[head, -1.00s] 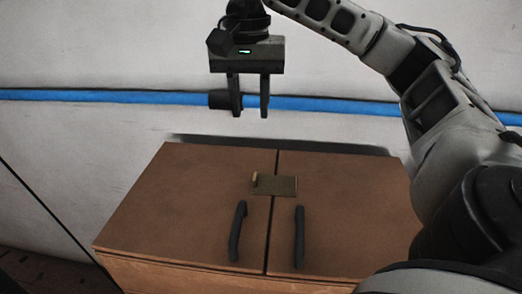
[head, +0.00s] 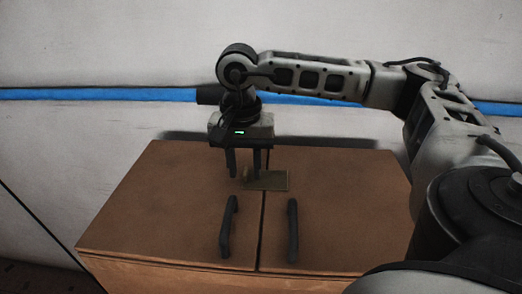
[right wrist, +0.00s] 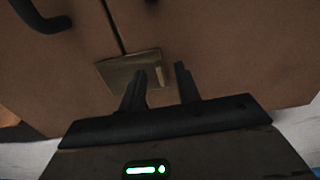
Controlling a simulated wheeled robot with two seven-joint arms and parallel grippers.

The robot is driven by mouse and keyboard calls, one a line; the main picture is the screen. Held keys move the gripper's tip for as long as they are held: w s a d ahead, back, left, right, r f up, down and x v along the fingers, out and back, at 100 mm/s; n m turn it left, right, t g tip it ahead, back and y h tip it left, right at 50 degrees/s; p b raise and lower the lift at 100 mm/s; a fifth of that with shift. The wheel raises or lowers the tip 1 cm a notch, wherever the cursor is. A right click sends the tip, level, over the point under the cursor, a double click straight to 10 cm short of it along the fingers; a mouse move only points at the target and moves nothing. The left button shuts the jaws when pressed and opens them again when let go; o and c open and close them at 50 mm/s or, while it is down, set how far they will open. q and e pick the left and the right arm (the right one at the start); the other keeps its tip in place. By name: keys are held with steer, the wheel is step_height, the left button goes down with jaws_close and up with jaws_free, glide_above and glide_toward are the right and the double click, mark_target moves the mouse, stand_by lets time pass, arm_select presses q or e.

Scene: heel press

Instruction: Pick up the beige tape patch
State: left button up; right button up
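The beige tape patch (right wrist: 159,76) is a small pale strip near one end of a flat olive-brown plate (right wrist: 120,72). The plate also shows in the head view (head: 270,180), lying across the seam of the brown cabinet's top. My right gripper (head: 245,176) points down over the plate's left end. In the right wrist view its two fingers (right wrist: 160,70) are apart, with the patch seen between their tips. It holds nothing. In the head view the fingers partly hide the patch. I cannot tell whether the fingertips touch the plate. My left gripper is not in view.
The brown cabinet (head: 160,215) has two dark handles, a left one (head: 229,226) and a right one (head: 292,230), in front of the plate. A blue stripe (head: 110,95) runs along the pale wall behind. The cabinet top beside the plate is clear.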

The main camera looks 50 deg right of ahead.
steer(key=shift+f, duration=0.25)
jaws_close()
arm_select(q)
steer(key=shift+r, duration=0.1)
arm_select(e)
steer(key=shift+r, duration=0.1)
